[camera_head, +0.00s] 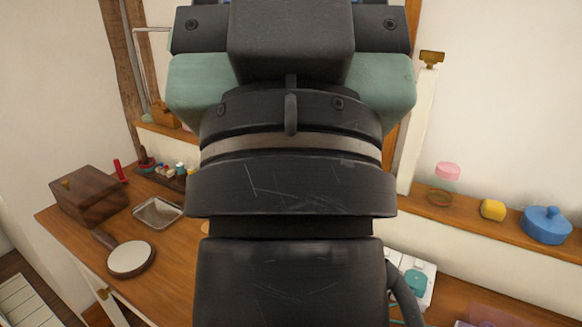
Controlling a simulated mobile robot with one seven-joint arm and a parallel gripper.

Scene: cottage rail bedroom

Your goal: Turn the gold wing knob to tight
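A small gold-brown piece with a wide flat top (432,57) sits on the upper end of a white post (415,125), right of my arm. It looks like the gold wing knob, but it is too small to read any tight mark or its setting. My dark arm fills the middle of the view from bottom to top. The hand end is at the top edge, left of the gold piece and apart from it in the picture. My fingertips are hidden or out of frame, so their opening does not show.
A wooden desk holds a wooden box (88,194), a round hand mirror (131,258) and a metal tray (158,212) at left. A ledge at right carries a pink-topped jar (446,180), a yellow block (492,210) and a blue lidded pot (546,225). The wall above it is clear.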

